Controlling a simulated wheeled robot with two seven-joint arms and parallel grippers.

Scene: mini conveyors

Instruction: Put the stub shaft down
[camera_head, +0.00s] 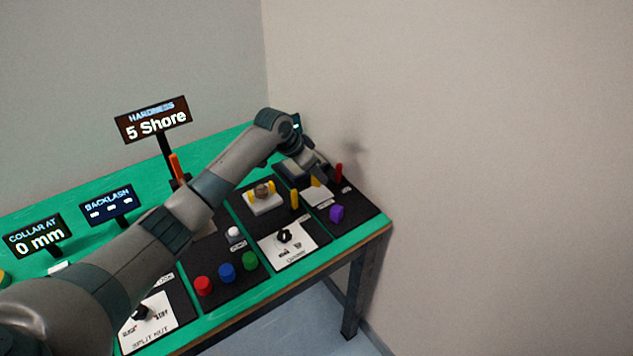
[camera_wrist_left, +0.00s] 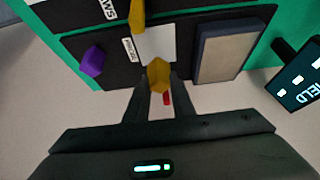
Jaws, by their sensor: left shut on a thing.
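My left gripper (camera_head: 321,177) is shut on a small gold-yellow piece, which I take as the stub shaft (camera_head: 315,181). In the left wrist view the stub shaft (camera_wrist_left: 158,75) sits between the fingertips of the gripper (camera_wrist_left: 152,92), with a faceted end showing. It appears over the edge of a white plate (camera_wrist_left: 157,42) on the black panel at the table's right end. I cannot tell whether it touches the plate. My right gripper is out of view.
A purple block (camera_head: 337,213), a red peg (camera_head: 339,171) and an upright yellow piece (camera_head: 295,199) stand close by. A grey pad (camera_wrist_left: 222,52) lies beside the plate. The wall is close behind.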

